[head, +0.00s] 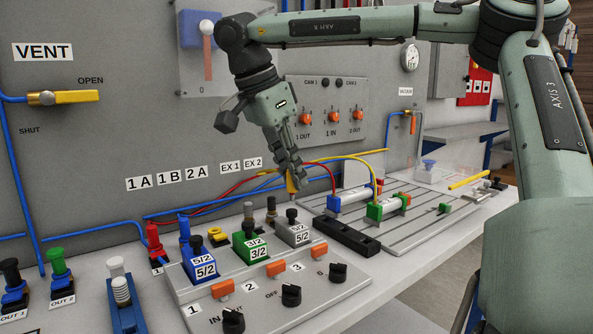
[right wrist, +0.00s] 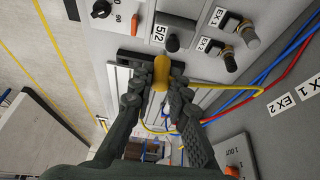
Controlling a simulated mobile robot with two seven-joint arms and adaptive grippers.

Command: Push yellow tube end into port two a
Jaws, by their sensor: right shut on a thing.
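My right gripper (head: 292,180) is shut on the orange-yellow end of the yellow tube (head: 292,185). It holds that end above the bench, behind the grey 5/2 valve (head: 297,233). In the right wrist view, the tube end (right wrist: 160,73) sits between the two fingertips (right wrist: 160,88). The yellow tube (right wrist: 228,85) bends away to the right there. The 2A label (head: 196,172) is on the grey wall, left of the gripper. A yellow-ringed fitting (head: 217,238) stands below the labels. I cannot tell which fitting is port two a. My left gripper is not in view.
Blue, green and grey valves stand on a sloped panel with orange switches (head: 222,290). Cylinders with blue ends (head: 350,198) and green ends (head: 388,207) lie on the slotted plate. A black block (head: 346,238) lies in front. Red and blue tubes run along the wall.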

